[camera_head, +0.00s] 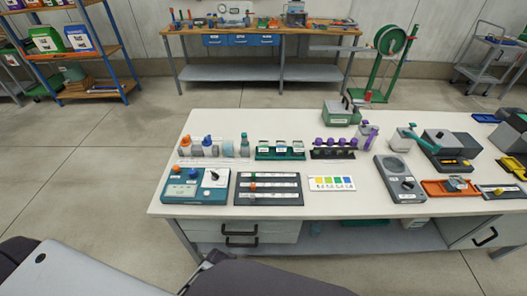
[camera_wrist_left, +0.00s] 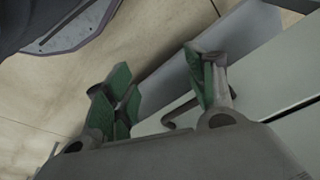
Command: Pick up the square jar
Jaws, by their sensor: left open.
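Several small bottles and jars stand in a row at the back left of the white bench, among them an orange-capped one (camera_head: 186,142), a blue-capped one (camera_head: 207,142) and a teal one (camera_head: 244,145). Clear, square-looking jars (camera_head: 281,145) sit in a green rack (camera_head: 280,156) to their right. The views are too small to tell for certain which is the square jar. My left gripper (camera_wrist_left: 162,78) is open and empty, its green-padded fingers apart, near the bench's drawer front in the left wrist view. No jar shows in that view. My right gripper is not in view.
In front of the jars lie a blue instrument box (camera_head: 195,190), a slotted black tray (camera_head: 270,190) and a colour card (camera_head: 331,183). A black rack with purple-topped items (camera_head: 333,154) stands right of the green rack. A drawer handle (camera_head: 239,242) projects from the bench front.

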